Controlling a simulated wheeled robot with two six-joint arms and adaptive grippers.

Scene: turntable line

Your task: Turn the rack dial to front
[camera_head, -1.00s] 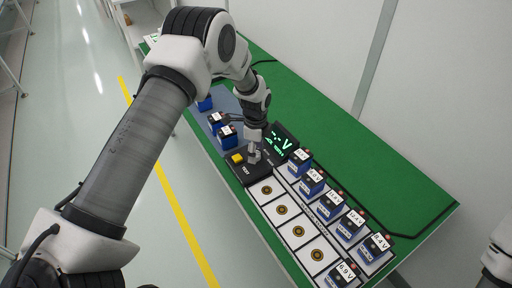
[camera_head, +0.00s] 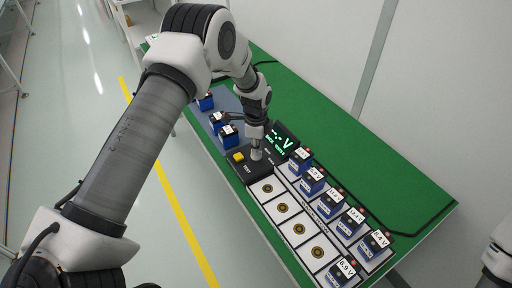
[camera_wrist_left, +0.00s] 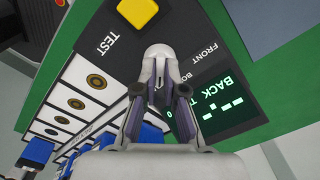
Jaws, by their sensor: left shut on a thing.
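The rack dial (camera_wrist_left: 157,58) is a light grey knob on a black tester panel (camera_head: 239,170). My left gripper (camera_wrist_left: 160,88) is shut on the dial, with one finger on each side. In the head view the left gripper (camera_head: 256,146) points down at the panel. The word FRONT (camera_wrist_left: 207,52) is printed right of the dial; labels below it are partly hidden by a finger. The green display (camera_wrist_left: 222,105) reads BACK with dashes. I cannot clearly tell where the dial points. My right gripper is out of view.
A yellow TEST button (camera_wrist_left: 137,12) sits close to the dial. Several blue batteries (camera_head: 312,182) with voltage labels stand in a row beside white slots (camera_head: 282,208). Other batteries (camera_head: 219,123) stand on a grey mat.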

